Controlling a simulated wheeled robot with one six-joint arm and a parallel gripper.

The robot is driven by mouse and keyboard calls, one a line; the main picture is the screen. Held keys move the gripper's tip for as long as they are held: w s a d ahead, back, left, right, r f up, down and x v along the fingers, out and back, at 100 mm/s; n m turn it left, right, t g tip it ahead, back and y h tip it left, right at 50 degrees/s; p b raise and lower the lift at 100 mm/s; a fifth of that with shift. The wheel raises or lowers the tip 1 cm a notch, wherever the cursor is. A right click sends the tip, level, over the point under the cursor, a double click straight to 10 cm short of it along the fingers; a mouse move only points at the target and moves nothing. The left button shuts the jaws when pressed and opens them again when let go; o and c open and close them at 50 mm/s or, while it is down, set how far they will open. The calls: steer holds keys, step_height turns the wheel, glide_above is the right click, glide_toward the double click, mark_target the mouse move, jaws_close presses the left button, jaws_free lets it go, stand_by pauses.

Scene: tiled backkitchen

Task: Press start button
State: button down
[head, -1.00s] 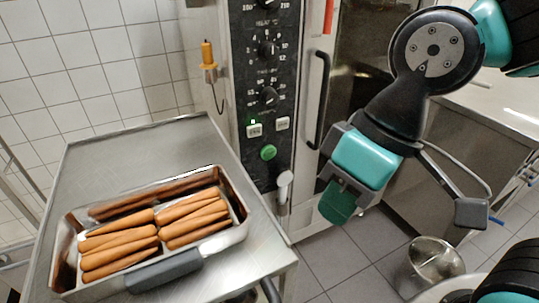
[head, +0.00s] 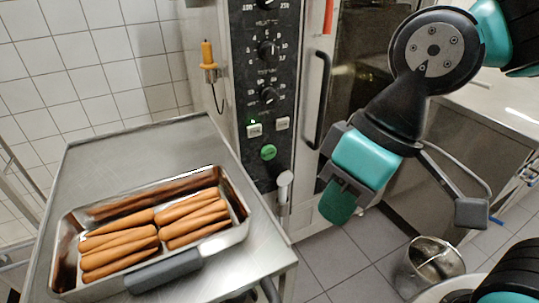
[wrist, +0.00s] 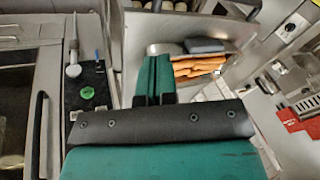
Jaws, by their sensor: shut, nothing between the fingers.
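The oven's black control panel (head: 263,90) stands in the middle of the head view. A round green button (head: 268,152) is low on it, below two small white switches; a small green light glows above the left switch (head: 254,131). My gripper (head: 338,203) is to the right of the panel, in front of the oven door side, apart from the button. Its green fingers are shut and empty. In the wrist view the green button (wrist: 86,92) shows at left, and the shut fingers (wrist: 155,75) point up the middle.
A steel table (head: 95,165) at left carries a metal tray (head: 240,232) of sausages. The oven's vertical door handle (head: 321,100) stands between panel and gripper. A white-handled hand shower (head: 284,180) hangs below the button.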

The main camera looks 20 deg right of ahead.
stand_by(0.4)
steer(key=w+f+n+t+y+b, duration=0.1)
steer(key=w+f+n, duration=0.25)
steer(key=w, duration=0.35)
steer(key=w+a+f+n+t+b, duration=0.1)
steer(key=w+f+n, duration=0.25)
steer(key=w, duration=0.35)
steer(key=w+f+n+t+y+b, duration=0.1)
steer(key=w+f+n+t+b, duration=0.1)
steer(key=w+f+n, duration=0.3)
steer(key=w+d+f+n+t+b, duration=0.1)
steer(key=w+d+f+n+t, duration=0.1)
steer(key=w+f, duration=0.5)
steer(key=w+d+f+n+t+b, duration=0.1)
steer(key=w+d+f+n+t, duration=0.1)
steer(key=w+d+f+n, duration=0.3)
steer(key=w+f+n, duration=0.1)
steer(key=w+f, duration=0.2)
steer(key=f, duration=0.1)
steer(key=shift+d+h+b, duration=0.2)
steer(key=shift+h+b, duration=0.1)
steer(key=shift+h, duration=0.1)
steer(key=shift+w+r, duration=0.1)
